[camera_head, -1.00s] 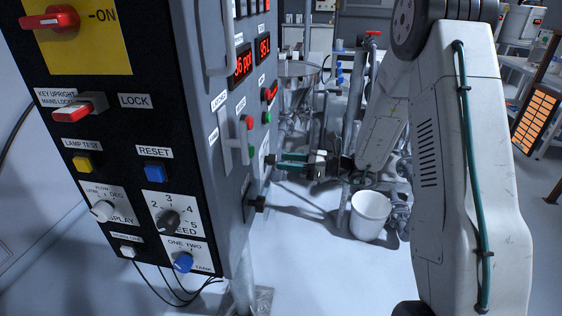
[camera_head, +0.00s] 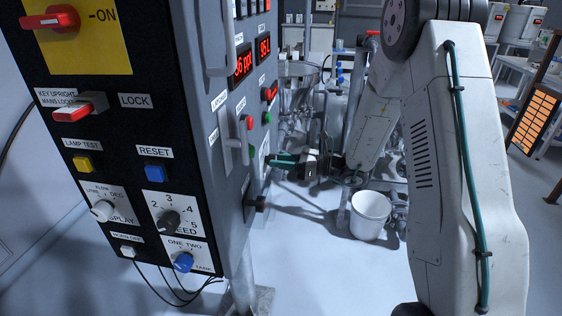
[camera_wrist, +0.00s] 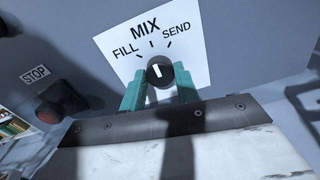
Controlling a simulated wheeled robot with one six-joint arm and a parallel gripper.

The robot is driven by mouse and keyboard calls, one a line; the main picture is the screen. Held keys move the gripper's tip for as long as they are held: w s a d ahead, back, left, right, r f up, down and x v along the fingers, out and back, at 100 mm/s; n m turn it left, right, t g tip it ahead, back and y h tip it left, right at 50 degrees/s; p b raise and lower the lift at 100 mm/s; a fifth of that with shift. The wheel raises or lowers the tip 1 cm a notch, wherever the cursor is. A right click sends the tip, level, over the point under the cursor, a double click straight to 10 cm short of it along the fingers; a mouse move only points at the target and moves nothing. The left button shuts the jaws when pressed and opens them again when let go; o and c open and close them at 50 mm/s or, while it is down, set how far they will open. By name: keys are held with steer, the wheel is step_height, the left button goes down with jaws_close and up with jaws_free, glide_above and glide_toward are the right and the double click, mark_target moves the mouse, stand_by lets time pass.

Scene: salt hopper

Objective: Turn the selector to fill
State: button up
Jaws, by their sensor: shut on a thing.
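The selector is a round black knob (camera_wrist: 160,72) with a white pointer line, on a white label plate (camera_wrist: 190,58) marked FILL, MIX and SEND. Its line points up, roughly toward the MIX tick and not at FILL or SEND. My gripper (camera_wrist: 159,84) has one green finger on each side of the knob and is shut on it. In the head view, my gripper (camera_head: 270,161) reaches the grey side face of the cabinet, and the knob is hidden there.
A red STOP button (camera_wrist: 62,101) sits left of the selector. A white bucket (camera_head: 370,216) stands on the floor to the right.

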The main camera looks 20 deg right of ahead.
steer(key=shift+n, duration=4.3)
steer(key=o, duration=1)
